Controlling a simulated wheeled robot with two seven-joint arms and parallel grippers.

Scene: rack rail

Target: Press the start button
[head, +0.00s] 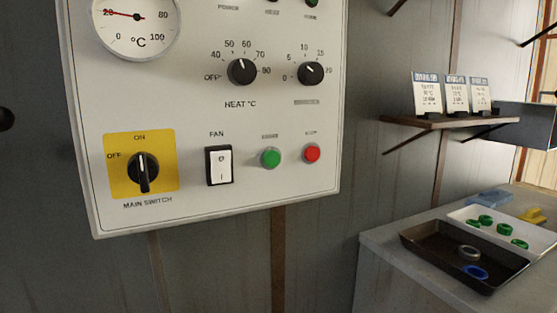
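A green round button (270,158) sits on the lower right of a white control panel (200,110) on the wall. Its small label above is too blurred to read surely. A red round button (312,153) is just right of it, also with a blurred label. Both buttons are uncovered, and nothing touches them. Neither of my grippers is in view.
Left of the buttons are a white FAN rocker (219,166) and a black main switch (143,171), its handle vertical. Above are two knobs (242,71) and a temperature gauge near 20. At right, a bench (385,262) holds trays with rings; a shelf (445,122) holds cards.

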